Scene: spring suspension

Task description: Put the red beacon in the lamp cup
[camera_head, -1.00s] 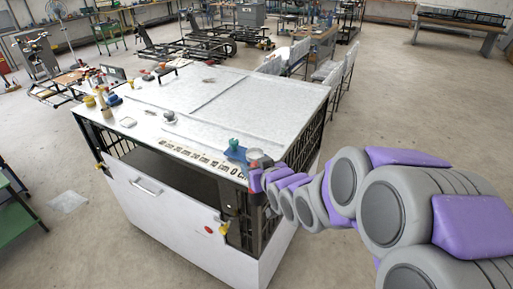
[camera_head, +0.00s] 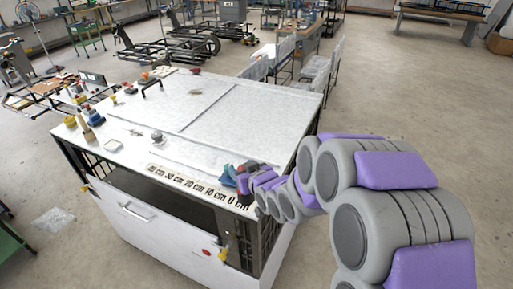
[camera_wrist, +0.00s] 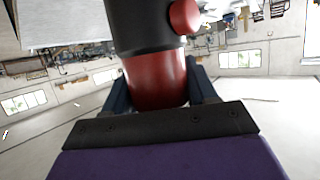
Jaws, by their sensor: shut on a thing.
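In the wrist view the red beacon (camera_wrist: 157,82) is a dark red cylinder between the two blue fingers of my gripper (camera_wrist: 160,92). My gripper is shut on it. A wide black cylindrical part (camera_wrist: 143,28) with a round red knob (camera_wrist: 185,16) on its side adjoins the red part; I cannot tell whether it belongs to the beacon. I cannot pick out the lamp cup.
The bench top has a printed centimetre scale (camera_head: 198,186) along its front edge. Several small parts, a blue one (camera_head: 95,117) and a yellow one (camera_head: 70,121) among them, stand at its left end. Its middle is mostly clear. Chairs (camera_head: 315,75) stand behind its right side.

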